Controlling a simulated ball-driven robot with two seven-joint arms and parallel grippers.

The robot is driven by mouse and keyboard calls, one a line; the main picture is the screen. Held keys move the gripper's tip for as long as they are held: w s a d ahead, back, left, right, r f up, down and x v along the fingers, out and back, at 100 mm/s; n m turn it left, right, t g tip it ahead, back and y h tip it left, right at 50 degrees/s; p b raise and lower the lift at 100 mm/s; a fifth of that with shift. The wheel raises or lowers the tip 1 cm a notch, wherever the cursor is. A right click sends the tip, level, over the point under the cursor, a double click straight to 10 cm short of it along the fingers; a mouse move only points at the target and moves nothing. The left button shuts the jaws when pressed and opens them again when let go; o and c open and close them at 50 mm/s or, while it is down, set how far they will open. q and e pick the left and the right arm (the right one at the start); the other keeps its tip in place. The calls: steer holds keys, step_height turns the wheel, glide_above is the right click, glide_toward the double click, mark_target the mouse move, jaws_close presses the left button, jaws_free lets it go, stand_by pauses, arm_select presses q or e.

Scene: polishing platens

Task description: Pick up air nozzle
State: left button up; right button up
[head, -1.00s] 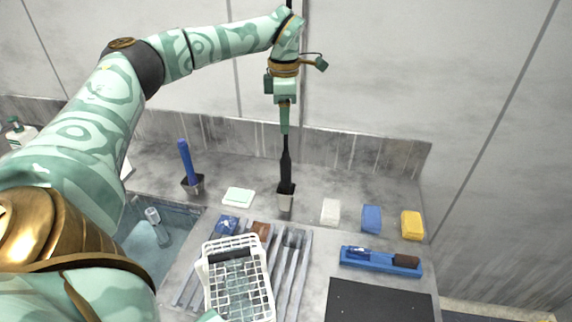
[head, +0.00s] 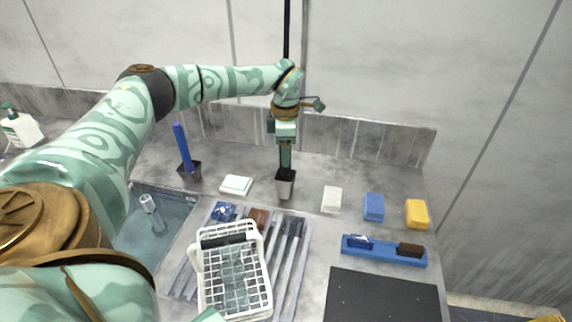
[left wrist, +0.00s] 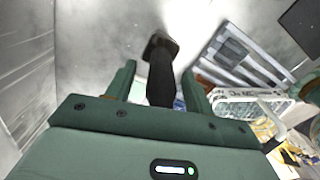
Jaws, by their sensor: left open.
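The air nozzle is a slim black tool, upright in a small grey holder (head: 285,188) on the back counter. In the left wrist view the black nozzle (left wrist: 161,82) runs between my fingers toward the holder's dark square top. My left gripper (head: 285,160) is above the holder, pointing down, with its fingers open on both sides of the nozzle. In the left wrist view the left gripper's (left wrist: 160,82) fingers look apart from it. The fingers hide most of the nozzle in the head view. My right gripper is not clearly shown; only a small mint part of mine shows at the bottom edge.
A white wire basket (head: 203,275) stands on a slatted rack in front. A blue-handled tool (head: 182,146) in a dark holder and a pale pad (head: 236,185) are left. White (head: 332,199), blue (head: 373,207) and yellow (head: 417,213) blocks and a blue tray (head: 384,258) are right.

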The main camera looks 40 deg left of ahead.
arm_select(q)
steer(key=shift+r, duration=0.1)
steer(key=c, duration=1.1)
